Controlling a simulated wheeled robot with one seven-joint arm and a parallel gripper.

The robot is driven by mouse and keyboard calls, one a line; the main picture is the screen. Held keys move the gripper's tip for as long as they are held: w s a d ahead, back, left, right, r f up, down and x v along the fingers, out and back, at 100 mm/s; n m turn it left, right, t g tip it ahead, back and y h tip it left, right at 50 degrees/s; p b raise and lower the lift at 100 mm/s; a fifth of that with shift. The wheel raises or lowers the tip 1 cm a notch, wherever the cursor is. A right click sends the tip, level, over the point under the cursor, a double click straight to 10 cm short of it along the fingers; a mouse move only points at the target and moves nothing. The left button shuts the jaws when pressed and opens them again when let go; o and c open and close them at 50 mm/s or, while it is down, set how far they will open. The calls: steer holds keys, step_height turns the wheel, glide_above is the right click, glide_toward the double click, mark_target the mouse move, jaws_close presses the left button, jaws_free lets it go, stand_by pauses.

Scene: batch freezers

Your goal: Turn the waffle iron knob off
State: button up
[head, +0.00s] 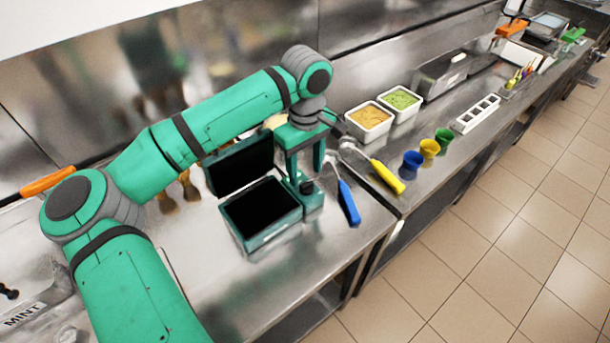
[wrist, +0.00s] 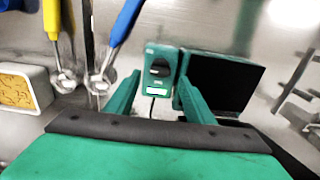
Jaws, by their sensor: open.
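The waffle iron (head: 233,221) is green with black plates and stands open on the steel counter in the head view. Its control box (head: 313,203) is on its right side. In the wrist view, the box (wrist: 151,100) carries a dark round knob (wrist: 160,68); its exact angle is hard to read. My gripper (head: 305,177) is open and empty, pointing down over the control box. In the wrist view, the fingers of my gripper (wrist: 158,82) lie left and right of the box, with the knob showing between and just beyond the tips. I cannot tell whether they touch it.
A blue-handled scoop (head: 348,204) and a yellow-handled scoop (head: 387,177) lie close to the right of the iron. Two food tubs (head: 370,133) and several coloured cups (head: 411,164) stand farther right. The counter's front edge is near the iron.

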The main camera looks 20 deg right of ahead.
mark_target(306, 182)
steer(key=shift+f, duration=1.6)
steer(key=c, duration=1)
steer(key=shift+c, duration=0.2)
